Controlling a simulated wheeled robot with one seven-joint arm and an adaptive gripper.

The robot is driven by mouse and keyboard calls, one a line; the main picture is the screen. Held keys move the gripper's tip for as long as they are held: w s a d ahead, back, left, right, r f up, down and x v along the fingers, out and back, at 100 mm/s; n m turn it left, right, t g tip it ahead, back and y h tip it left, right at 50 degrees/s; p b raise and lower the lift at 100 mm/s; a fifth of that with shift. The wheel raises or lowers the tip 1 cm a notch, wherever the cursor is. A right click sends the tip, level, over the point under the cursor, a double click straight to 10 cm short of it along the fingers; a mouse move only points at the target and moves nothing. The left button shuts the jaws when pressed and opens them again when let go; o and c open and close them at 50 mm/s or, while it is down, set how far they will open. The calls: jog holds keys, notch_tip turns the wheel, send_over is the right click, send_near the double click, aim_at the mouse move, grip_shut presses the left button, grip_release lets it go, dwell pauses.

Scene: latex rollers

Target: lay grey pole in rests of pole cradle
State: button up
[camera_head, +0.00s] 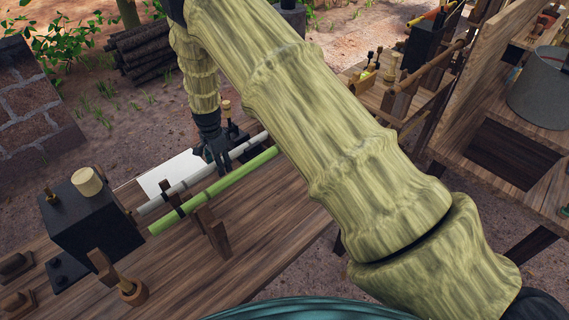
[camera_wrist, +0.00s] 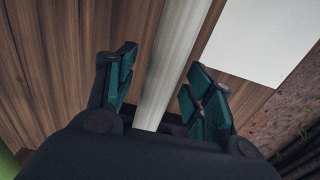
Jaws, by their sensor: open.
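The grey pole (camera_head: 184,186) runs slantwise above the wooden bench in the head view, behind a green pole. My gripper (camera_head: 224,158) is at the grey pole, partly dark against the background. In the wrist view my gripper (camera_wrist: 160,75) is open, with teal pads on either side of the grey pole (camera_wrist: 172,60); gaps show between pads and pole. Dark wooden posts (camera_head: 213,232) stand under the green pole and may be part of the pole cradle; I cannot tell for sure.
The green pole (camera_head: 240,174) lies close in front of the grey one. A black box (camera_head: 92,222) with a tan knob stands at the poles' left end. A white sheet (camera_head: 158,178) lies behind.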

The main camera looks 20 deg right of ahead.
notch_tip(320, 180, up, 12)
dwell(0.6)
jog(key=shift+r, duration=0.1)
